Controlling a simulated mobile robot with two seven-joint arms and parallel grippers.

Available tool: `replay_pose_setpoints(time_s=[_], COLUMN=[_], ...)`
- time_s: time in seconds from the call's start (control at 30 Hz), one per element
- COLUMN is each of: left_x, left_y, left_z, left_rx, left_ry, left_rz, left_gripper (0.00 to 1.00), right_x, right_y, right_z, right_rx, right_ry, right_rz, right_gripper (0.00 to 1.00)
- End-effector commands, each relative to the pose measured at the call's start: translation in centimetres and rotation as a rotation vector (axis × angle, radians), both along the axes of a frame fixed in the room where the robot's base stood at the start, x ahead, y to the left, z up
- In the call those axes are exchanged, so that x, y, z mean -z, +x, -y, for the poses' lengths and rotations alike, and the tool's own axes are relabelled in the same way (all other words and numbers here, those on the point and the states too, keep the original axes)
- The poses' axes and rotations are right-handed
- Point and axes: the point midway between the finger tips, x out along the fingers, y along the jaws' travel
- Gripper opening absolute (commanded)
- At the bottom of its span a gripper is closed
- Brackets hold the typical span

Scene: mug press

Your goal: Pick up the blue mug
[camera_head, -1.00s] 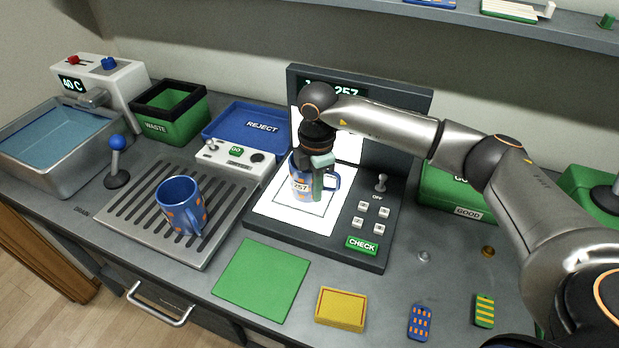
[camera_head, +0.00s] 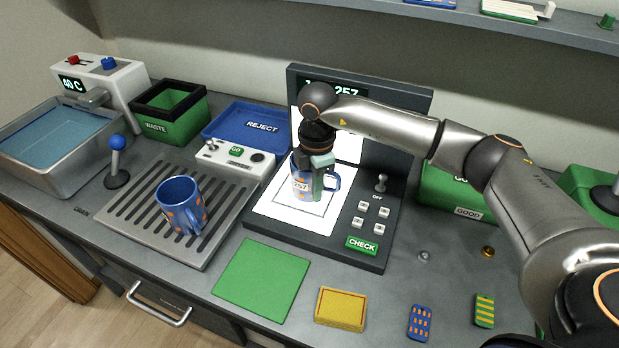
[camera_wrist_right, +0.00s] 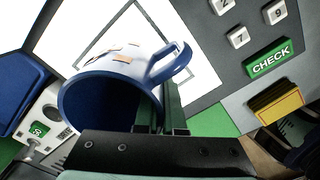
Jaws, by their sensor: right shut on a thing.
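I cannot tell any gap under the mug. A second blue mug with orange patches (camera_head: 180,202) stands on the slotted drain tray (camera_head: 131,228). My left gripper is not in view.
The check machine (camera_head: 280,230) has a screen behind the held mug and buttons and a lever at right. A blue reject tray (camera_head: 222,122) and green waste bin (camera_head: 183,122) stand at left. A green mat (camera_head: 262,281) and yellow block (camera_head: 340,308) lie in front.

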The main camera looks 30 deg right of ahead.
Motion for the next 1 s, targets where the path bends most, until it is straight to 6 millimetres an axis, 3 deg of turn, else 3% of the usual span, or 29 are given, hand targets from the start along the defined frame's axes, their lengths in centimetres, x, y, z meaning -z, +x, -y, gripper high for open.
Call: replay_pose_setpoints(time_s=[0.47, 0.67, 1.0], left_x=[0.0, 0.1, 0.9], left_y=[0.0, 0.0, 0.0], left_z=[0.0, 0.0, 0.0], left_rx=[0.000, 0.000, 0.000], left_ry=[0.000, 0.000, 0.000], left_rz=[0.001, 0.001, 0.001], left_gripper=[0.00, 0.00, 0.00], right_x=[-0.8, -3.5, -9.5], right_y=[0.1, 0.2, -4.6], right_z=[0.0, 0.0, -3.5], right_rx=[0.001, 0.001, -0.007], right_ry=[0.001, 0.001, 0.000], right_rz=[0.004, 0.007, 0.006], right_gripper=[0.00, 0.00, 0.00])
